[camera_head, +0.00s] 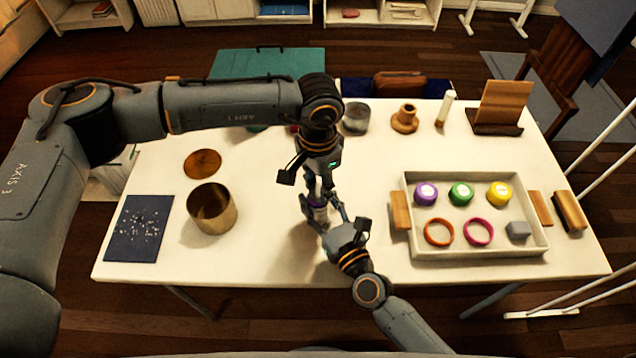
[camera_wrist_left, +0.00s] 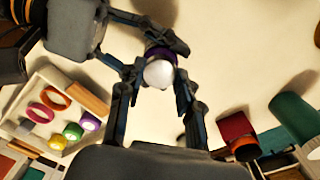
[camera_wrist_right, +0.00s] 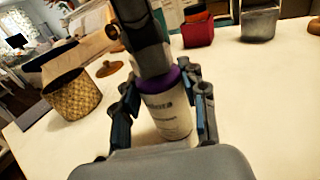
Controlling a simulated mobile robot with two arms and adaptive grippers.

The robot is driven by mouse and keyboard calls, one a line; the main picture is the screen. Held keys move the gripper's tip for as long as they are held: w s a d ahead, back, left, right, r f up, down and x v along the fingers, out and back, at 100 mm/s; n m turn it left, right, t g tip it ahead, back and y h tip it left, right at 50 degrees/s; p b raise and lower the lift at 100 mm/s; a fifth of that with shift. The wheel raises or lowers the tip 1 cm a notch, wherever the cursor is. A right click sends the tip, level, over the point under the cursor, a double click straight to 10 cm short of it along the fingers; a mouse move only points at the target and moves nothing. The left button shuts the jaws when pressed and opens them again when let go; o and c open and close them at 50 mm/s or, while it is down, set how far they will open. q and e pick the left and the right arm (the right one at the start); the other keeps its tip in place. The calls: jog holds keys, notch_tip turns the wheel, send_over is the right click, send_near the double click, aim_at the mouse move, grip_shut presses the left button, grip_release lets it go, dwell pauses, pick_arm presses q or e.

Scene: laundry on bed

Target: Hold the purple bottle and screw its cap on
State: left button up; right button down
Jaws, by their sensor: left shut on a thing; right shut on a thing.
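The purple bottle (camera_head: 317,214) stands upright on the table, with a white labelled body and a purple top; it shows large in the right wrist view (camera_wrist_right: 168,115). My right gripper (camera_head: 328,222) is shut around its body from the front right. My left gripper (camera_head: 318,190) points down over the bottle and is shut on a white, round-topped piece, apparently the cap (camera_wrist_left: 158,74), with purple just beyond it. The fingers hide where cap and bottle meet, so I cannot tell how far it is seated.
A tray (camera_head: 480,250) at right holds purple, green and yellow round lids, two rings and a grey block. Several small items stand along the back edge.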

dwell(0.3)
pick_arm(q)
jog(key=o, duration=0.8)
jog(key=shift+c, duration=0.2)
jog(key=shift+r, duration=2.25)
